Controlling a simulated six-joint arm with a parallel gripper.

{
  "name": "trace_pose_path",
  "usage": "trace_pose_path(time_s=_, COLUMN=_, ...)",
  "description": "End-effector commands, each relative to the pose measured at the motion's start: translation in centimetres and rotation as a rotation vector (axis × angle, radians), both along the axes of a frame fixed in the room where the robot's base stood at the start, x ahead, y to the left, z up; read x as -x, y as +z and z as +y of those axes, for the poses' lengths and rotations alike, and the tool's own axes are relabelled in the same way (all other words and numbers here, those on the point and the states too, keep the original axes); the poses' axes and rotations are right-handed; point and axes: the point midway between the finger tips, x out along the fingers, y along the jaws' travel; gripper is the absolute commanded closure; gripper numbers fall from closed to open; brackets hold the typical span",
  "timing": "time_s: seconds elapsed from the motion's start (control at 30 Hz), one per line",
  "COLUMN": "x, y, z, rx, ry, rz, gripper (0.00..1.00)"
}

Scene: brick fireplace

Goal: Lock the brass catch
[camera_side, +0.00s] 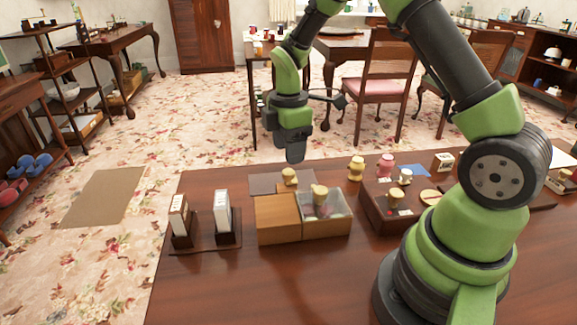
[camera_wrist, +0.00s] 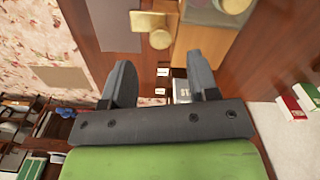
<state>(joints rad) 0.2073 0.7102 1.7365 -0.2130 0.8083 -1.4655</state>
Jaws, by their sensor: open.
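A brass knob-like piece (camera_side: 289,176) stands behind the wooden box (camera_side: 277,220), near a grey mat (camera_side: 262,184). What looks like the same piece shows large in the wrist view (camera_wrist: 152,28), with a round end. A second brass piece (camera_side: 319,195) stands over the box's clear-topped right part, and part of one shows at the wrist view's top edge (camera_wrist: 233,5). I cannot tell which is the catch or whether it is locked. My gripper (camera_side: 296,158) hangs above and behind the box, pointing down. Its fingers (camera_wrist: 160,72) are apart and empty, with the first piece beyond them.
Two upright boxed items (camera_side: 222,212) stand on a dark stand left of the box. More brass and pink pieces (camera_side: 385,166) and a dark wooden tray (camera_side: 376,212) lie to the right. The table's front left (camera_side: 220,285) is clear.

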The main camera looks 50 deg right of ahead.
Motion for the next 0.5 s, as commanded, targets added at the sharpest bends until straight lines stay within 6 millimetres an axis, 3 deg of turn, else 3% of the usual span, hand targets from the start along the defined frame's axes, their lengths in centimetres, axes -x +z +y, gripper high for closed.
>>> trace_pose_path(time_s=0.23, x=0.1, y=-4.0, z=0.0, rx=-0.001, ry=-0.001, rz=0.004, gripper=0.46)
trace_pose_path(time_s=0.5, x=0.0, y=-5.1, z=0.0, rx=0.000, ry=-0.002, rz=-0.001, gripper=0.46)
